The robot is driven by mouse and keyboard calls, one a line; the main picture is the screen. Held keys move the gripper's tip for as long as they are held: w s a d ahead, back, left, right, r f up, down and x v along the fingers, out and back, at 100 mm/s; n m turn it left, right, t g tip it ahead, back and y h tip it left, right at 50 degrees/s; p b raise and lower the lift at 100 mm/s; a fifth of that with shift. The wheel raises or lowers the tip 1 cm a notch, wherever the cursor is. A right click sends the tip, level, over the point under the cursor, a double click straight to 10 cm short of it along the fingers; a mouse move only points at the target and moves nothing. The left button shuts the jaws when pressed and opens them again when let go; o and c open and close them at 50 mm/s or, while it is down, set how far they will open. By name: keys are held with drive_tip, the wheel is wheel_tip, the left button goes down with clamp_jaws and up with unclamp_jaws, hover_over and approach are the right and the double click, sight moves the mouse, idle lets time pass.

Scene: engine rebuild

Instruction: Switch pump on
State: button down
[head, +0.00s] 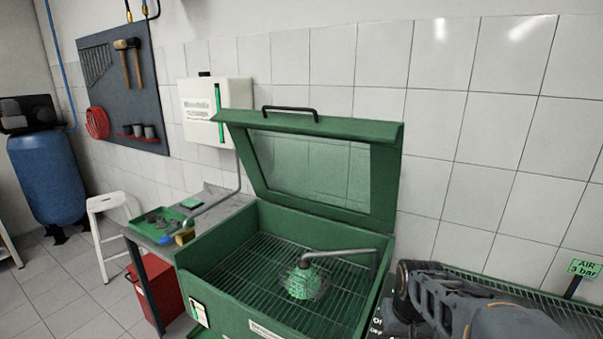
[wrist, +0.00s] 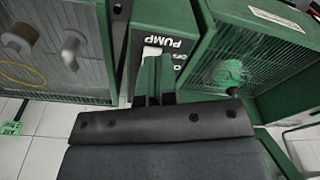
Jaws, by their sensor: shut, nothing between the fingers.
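The green parts washer (head: 232,243) stands in the middle of the head view with its windowed lid (head: 392,170) raised. In the wrist view its pump panel (wrist: 183,48) shows upside down, with the word PUMP and partly hidden ON/OFF lettering. A white switch piece (wrist: 152,51) sits beside that lettering, just beyond my fingertips. My gripper (wrist: 154,62) is shut and empty, with its tips in front of the switch. I cannot tell whether they touch it. In the head view my arm covers most of the panel.
A wire basket (head: 303,283) with a green-looking part sits on the washer grate under a bent spout (head: 340,254). A side table (head: 215,211) with a green tray stands left. Another grated green unit (head: 510,290) lies right, near an AIR 3 bar sign (head: 584,268).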

drive_tip(key=s+a+r+n+t, duration=0.1)
drive_tip(key=s+a+r+t, duration=0.2)
drive_tip(key=s, duration=0.3)
drive_tip(key=shift+s+a+r, duration=0.35)
drive_tip(key=shift+a+r, duration=0.45)
drive_tip(key=shift+a, duration=0.05)
